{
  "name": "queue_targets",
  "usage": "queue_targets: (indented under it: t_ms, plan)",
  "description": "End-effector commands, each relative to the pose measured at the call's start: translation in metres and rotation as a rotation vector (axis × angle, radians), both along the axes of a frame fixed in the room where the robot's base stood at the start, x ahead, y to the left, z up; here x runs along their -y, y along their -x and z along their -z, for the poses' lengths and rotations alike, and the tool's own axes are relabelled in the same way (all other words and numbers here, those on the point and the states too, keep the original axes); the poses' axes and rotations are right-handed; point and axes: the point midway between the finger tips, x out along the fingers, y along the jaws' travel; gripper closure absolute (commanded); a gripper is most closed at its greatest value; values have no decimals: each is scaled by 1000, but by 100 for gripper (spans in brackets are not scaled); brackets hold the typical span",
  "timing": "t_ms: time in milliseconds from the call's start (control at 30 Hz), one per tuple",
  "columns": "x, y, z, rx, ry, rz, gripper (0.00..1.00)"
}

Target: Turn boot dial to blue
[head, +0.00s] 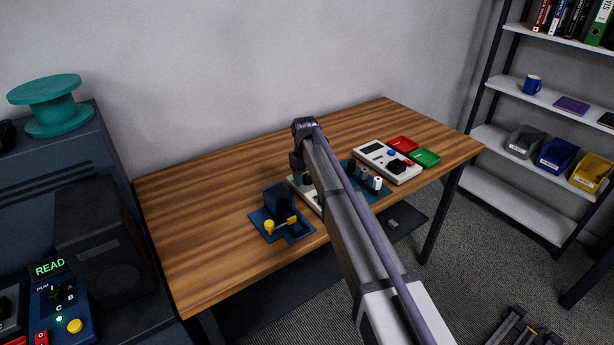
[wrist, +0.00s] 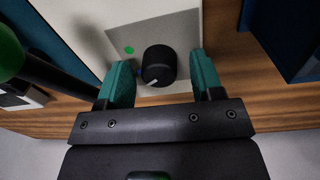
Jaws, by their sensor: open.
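The boot dial (wrist: 158,64) is a round black knob with a white pointer line, on a pale grey plate (wrist: 180,27) set in a white panel. In the wrist view the pointer faces the lower left. A green dot (wrist: 129,50) lies at the dial's upper left. A small bluish patch shows between the dial and the left finger, partly hidden. My gripper (wrist: 161,60) is open, one teal finger on each side of the dial; I cannot tell whether either touches it. In the head view my arm hides the dial and most of the white panel (head: 293,184).
On the wooden table (head: 210,190) stand a blue fixture with a yellow handle (head: 269,227), a white control box (head: 371,155), and red (head: 403,144) and green (head: 426,156) trays. In the wrist view a green-capped thing (wrist: 10,52) is at left. The table's back left is clear.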

Motion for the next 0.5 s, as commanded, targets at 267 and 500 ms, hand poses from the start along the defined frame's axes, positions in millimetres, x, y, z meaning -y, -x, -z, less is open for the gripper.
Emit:
queue_targets:
  t_ms: [267, 500]
  plan:
    - [-1, 1, -45, 0, 0, 0, 40]
    - [-3, 2, -102, 0, 0, 0, 40]
